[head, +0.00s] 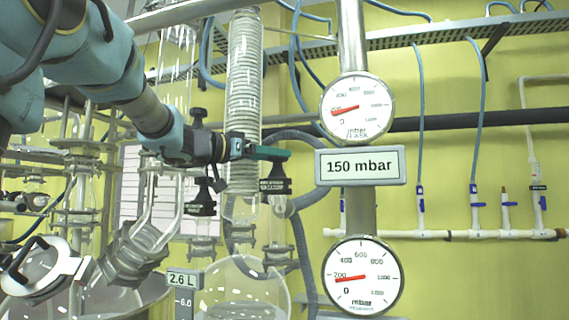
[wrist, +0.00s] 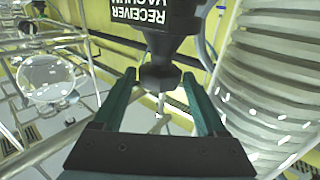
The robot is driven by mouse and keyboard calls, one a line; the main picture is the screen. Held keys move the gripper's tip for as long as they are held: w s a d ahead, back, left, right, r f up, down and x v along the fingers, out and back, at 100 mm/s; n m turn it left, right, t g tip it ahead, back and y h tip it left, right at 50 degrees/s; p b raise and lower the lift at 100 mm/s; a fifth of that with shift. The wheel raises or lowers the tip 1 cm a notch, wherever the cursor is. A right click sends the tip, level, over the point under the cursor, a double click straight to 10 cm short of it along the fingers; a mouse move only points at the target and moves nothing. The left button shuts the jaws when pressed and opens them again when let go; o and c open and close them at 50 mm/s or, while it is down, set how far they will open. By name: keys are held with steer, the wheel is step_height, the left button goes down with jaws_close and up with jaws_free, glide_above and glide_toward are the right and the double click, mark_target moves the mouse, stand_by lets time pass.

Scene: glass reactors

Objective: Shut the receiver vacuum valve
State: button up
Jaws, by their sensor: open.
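The receiver vacuum valve shows at the top of the wrist view as a black body with an upside-down label, "RECEIVER VACUUM" (wrist: 148,14). Its black handle (wrist: 158,77) lies between the two green fingers of my gripper (wrist: 159,78). The fingers are open, one on each side of the handle; I cannot tell whether either touches it. In the head view my gripper (head: 285,154) reaches right from the arm, just above a black valve with a small label plate (head: 275,186). That label is too small to read there, and the fingers partly hide the handle.
Another black labelled valve (head: 202,208) hangs just left. A coiled glass condenser (head: 244,80) stands beside my gripper and shows large at right in the wrist view (wrist: 270,75). Two round gauges (head: 357,108) flank a "150 mbar" sign (head: 360,166). A glass vessel (head: 240,290) is below.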

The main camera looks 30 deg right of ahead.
steer(key=s+a+b, duration=0.1)
steer(key=a, duration=0.5)
steer(key=shift+b, duration=0.3)
steer(key=shift+s, duration=0.1)
